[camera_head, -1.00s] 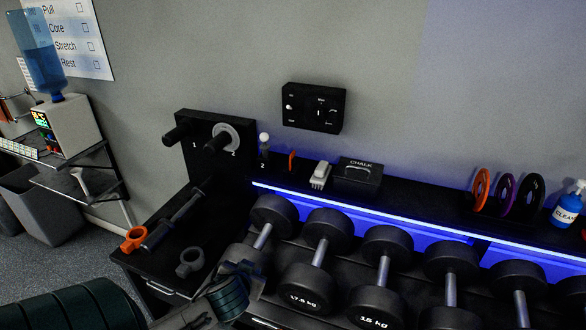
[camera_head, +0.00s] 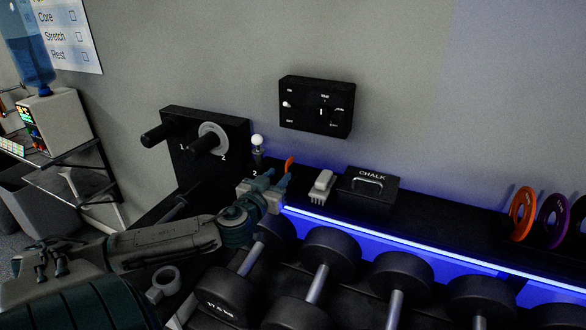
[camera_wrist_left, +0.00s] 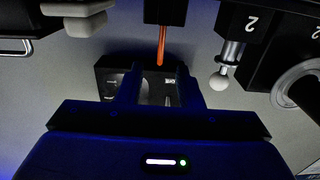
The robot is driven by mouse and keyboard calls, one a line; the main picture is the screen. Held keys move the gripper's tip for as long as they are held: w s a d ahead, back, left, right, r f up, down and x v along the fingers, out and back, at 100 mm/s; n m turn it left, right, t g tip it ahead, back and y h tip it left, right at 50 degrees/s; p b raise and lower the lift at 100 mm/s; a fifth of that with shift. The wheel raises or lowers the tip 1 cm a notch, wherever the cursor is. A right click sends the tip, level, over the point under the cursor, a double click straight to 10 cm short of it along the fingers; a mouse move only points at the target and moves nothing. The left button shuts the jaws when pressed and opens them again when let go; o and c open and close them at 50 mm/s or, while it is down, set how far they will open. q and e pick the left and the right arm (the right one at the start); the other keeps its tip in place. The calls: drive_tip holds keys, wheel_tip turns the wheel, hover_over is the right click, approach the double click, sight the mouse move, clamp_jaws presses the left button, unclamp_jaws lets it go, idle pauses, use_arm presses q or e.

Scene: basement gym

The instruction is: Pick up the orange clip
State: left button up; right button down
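A thin upright orange piece (camera_head: 289,163), seen edge-on, stands at the back of the black shelf and seems to be the orange clip. In the left wrist view the orange piece (camera_wrist_left: 162,45) sticks out of a black block, lined up with the gap between my fingers. My left gripper (camera_head: 272,180) is open and empty, just in front of it in the head view; the fingers (camera_wrist_left: 159,80) show apart in the wrist view. I cannot tell whether they overlap the piece in depth. My right gripper is not in view.
A white-knobbed pin (camera_head: 257,146) stands close left of the orange piece. A grey-white brush (camera_head: 322,187) and a chalk box (camera_head: 368,188) stand to its right. Dumbbells (camera_head: 330,254) fill the rack in front. A grey ring collar (camera_head: 163,283) lies below my left arm.

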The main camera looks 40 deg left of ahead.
sight(293, 158)
use_arm(q)
drive_tip(key=shift+w+a+r, duration=0.15)
drive_tip(key=shift+w+r, duration=0.25)
drive_tip(key=shift+w, duration=0.2)
drive_tip(key=x, duration=0.1)
drive_tip(key=p+x, duration=0.1)
drive_tip(key=x, duration=0.1)
drive_tip(key=shift+w+f, duration=0.15)
drive_tip(key=shift+f, duration=0.2)
drive_tip(key=shift+w+a+r+p, duration=0.2)
drive_tip(key=shift+w+r+p, duration=0.2)
drive_tip(key=shift+p, duration=0.2)
drive_tip(key=p+x, duration=0.2)
drive_tip(key=x, duration=0.1)
drive_tip(key=shift+w+f, duration=0.1)
drive_tip(key=shift+w, duration=0.05)
drive_tip(key=shift+w+a+f, duration=0.15)
drive_tip(key=shift+w+f, duration=0.05)
drive_tip(key=shift+w, duration=0.25)
drive_tip(key=shift+s, duration=0.15)
clamp_jaws()
